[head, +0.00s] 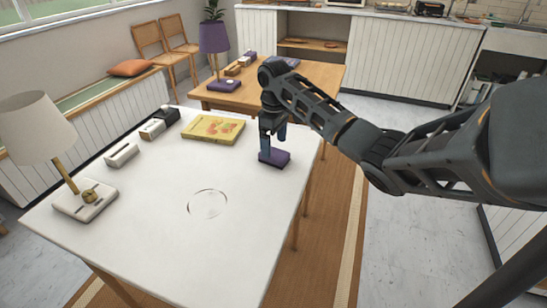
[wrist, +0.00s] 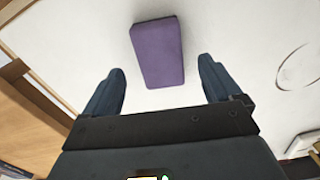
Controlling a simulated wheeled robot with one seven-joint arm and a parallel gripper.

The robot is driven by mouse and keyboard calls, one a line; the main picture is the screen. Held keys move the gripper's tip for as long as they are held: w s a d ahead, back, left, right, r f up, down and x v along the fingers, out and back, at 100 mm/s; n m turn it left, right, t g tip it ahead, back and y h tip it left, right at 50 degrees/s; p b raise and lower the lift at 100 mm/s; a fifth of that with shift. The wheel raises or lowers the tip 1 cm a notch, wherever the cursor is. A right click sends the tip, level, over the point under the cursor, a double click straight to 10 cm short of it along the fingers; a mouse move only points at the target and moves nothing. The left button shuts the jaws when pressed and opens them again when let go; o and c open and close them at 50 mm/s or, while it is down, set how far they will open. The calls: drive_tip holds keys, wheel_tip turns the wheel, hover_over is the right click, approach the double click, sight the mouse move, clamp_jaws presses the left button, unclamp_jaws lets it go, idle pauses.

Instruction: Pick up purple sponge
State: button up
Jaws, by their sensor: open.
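The purple sponge (head: 275,158) lies flat on the white table near its right edge in the head view. In the wrist view the sponge (wrist: 158,52) is a purple rectangular block, slightly tilted in the picture, ahead of the space between the fingers. My gripper (head: 271,146) is over the sponge in the head view, and its fingers partly hide it. In the wrist view my gripper (wrist: 159,80) has its two dark blue fingers spread apart, one to each side of the sponge's near end. Nothing is held.
The white table (head: 150,220) carries a yellow book (head: 213,129), a lamp (head: 38,135) with a white base, and several small blocks along its left side. A marked circle (head: 207,203) lies on a clear middle area. A wooden table (head: 310,76) stands behind.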

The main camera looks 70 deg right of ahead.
sight(274, 152)
drive_tip(key=shift+f, duration=2.2)
drive_tip(key=c, duration=1)
